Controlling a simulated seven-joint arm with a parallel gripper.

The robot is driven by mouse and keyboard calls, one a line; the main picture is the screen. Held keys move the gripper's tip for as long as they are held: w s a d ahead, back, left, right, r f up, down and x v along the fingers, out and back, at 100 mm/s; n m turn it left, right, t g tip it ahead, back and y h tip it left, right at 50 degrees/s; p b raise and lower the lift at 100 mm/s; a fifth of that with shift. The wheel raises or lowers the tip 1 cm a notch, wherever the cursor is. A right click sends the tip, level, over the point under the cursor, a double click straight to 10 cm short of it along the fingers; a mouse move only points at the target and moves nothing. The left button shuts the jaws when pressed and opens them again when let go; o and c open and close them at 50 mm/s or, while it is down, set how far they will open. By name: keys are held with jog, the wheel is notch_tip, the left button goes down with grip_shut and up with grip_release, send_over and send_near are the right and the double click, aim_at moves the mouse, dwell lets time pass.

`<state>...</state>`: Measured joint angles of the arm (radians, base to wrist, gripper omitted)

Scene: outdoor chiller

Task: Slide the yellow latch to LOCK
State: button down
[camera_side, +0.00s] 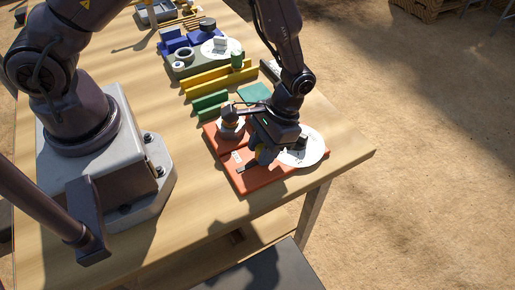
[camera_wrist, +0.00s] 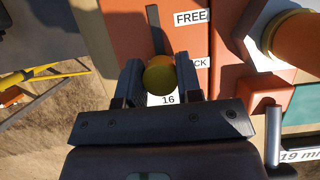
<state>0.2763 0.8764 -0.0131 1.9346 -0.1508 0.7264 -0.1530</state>
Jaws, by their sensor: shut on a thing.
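The yellow latch knob (camera_wrist: 160,76) sits between the two fingers of my gripper (camera_wrist: 158,84) in the wrist view, and the gripper is shut on it. A dark slot (camera_wrist: 155,30) runs up the orange-red board (camera_wrist: 103,30) from the knob. A "FREE" label (camera_wrist: 190,17) lies beside the upper part of the slot. A label ending in "CK" (camera_wrist: 199,62) lies lower, about level with the knob, its left part hidden. In the side view my gripper (camera_side: 262,152) is low over the red board (camera_side: 262,184), hiding most of the latch.
Green blocks (camera_side: 208,101), yellow bars (camera_side: 216,80) and a blue part (camera_side: 176,43) lie farther back. The table's front edge is close to the red board.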

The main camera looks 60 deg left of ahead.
jog(key=shift+w, duration=0.3)
jog(key=c, duration=1)
grip_release()
jog(key=shift+o, duration=1.1)
jog(key=shift+s, duration=0.1)
jog(key=v, duration=1.3)
jog(key=s+a+r+t, duration=0.5)
jog(key=s+r, duration=0.2)
jog(key=r, duration=0.3)
jog(key=s+a+r+t, duration=0.5)
jog(key=s+r, duration=0.2)
jog(key=r, duration=0.3)
jog(key=shift+s+a, duration=0.25)
jog(key=shift+s, duration=0.15)
